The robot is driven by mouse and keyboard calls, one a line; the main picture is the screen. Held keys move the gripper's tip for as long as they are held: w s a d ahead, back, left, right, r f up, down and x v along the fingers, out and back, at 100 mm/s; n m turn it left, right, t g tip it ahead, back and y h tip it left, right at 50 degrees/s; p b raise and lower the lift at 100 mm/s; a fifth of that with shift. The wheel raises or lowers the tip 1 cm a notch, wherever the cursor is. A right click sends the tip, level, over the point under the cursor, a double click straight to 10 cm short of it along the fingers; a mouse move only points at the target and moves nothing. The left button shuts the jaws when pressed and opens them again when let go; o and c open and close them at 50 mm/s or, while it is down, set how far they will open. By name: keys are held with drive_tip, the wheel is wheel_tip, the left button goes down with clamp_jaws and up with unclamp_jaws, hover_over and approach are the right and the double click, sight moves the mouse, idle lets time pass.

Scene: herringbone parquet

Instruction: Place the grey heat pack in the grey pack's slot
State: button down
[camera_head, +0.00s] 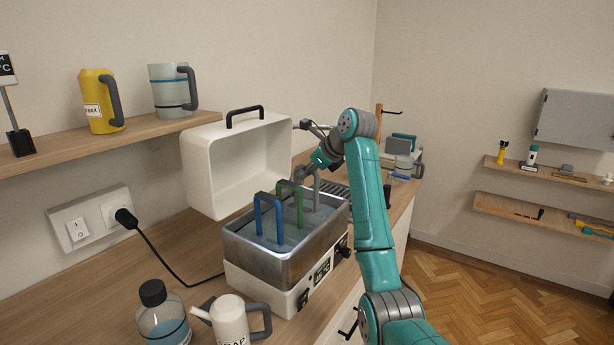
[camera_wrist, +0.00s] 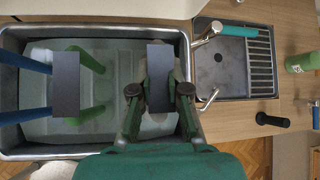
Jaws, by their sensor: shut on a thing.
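A steel water bath (camera_head: 285,265) with a white base stands on the counter. A blue handle (camera_head: 268,215) and a green handle (camera_head: 291,205) rise from its water. My gripper (camera_head: 310,175) is at the bath's far right end, shut on the grey handle (camera_head: 317,190) of the grey heat pack. In the wrist view, my gripper's fingertips (camera_wrist: 160,92) are on either side of a grey bar (camera_wrist: 160,65) above the bath (camera_wrist: 100,152). The pack's lower part is hidden, and I cannot tell how deep it sits. The slot is not clear in either view.
The white lid (camera_head: 235,165) stands open behind the bath. A bottle (camera_head: 163,318) and a white can (camera_head: 230,325) are in front at the left. A sink (camera_wrist: 222,75) lies right of the bath in the wrist view. Shelves hold jugs (camera_head: 97,100) above.

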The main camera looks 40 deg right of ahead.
drive_tip(key=shift+f, duration=0.65)
drive_tip(key=c, duration=1.2)
unclamp_jaws()
drive_tip(key=shift+o, duration=0.2)
drive_tip(key=v, duration=1.2)
drive_tip(key=shift+s, duration=0.1)
